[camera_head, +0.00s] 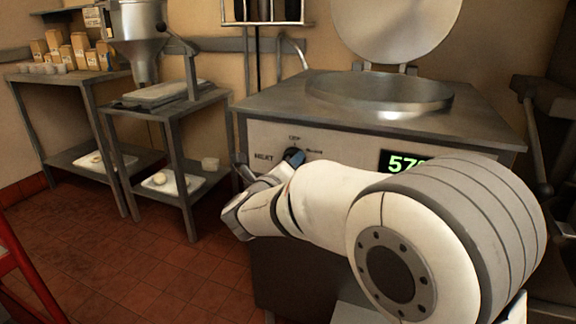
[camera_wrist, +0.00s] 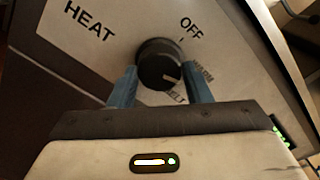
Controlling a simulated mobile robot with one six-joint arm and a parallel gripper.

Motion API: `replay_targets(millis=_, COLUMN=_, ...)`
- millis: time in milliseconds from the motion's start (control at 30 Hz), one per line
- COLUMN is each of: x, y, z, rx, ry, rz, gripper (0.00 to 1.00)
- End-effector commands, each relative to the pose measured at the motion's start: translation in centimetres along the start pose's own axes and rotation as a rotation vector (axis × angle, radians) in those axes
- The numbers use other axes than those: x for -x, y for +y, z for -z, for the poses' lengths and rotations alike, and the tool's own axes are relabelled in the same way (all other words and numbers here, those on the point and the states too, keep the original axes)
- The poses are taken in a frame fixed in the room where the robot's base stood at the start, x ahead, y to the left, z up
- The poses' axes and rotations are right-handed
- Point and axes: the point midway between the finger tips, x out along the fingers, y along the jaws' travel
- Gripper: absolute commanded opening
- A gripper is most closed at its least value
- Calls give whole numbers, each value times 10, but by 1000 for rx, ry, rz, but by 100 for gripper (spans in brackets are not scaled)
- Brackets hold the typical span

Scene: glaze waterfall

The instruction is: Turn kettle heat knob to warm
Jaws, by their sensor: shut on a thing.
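The dark round heat knob (camera_wrist: 158,62) sits on the pale control panel (camera_wrist: 105,60) of the kettle (camera_head: 450,115). In the wrist view my gripper (camera_wrist: 160,86) has a blue finger on each side of the knob and is shut on it. The labels HEAT, OFF, WARM and MELT show around it; WARM and MELT are partly hidden by the right finger. A white mark on the knob face lies at its lower right, on the WARM and MELT side, away from OFF. I cannot tell which of those two it meets. In the head view the knob (camera_head: 293,156) is partly covered by my gripper (camera_head: 278,172).
A green lit display (camera_head: 400,161) is on the panel, partly behind my arm. The kettle's round lid (camera_head: 395,20) stands open. A metal stand (camera_head: 170,110) with a hopper above it and a shelf table (camera_head: 75,78) with boxes are at the left. Red-tiled floor is open at left.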

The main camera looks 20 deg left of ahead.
Motion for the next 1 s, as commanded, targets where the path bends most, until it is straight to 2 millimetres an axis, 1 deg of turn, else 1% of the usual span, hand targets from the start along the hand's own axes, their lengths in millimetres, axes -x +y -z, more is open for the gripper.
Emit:
replay_targets(millis=200, x=0, y=-1, z=-1, rx=130, ry=-2, rz=-1, gripper=21)
replay_targets(millis=400, x=0, y=0, z=-1, rx=198, ry=-2, rz=-1, gripper=21)
replay_targets(millis=967, x=0, y=0, z=0, rx=228, ry=-2, rz=-1, gripper=21)
replay_targets(millis=1000, x=0, y=0, z=0, rx=227, ry=-2, rz=-1, gripper=46)
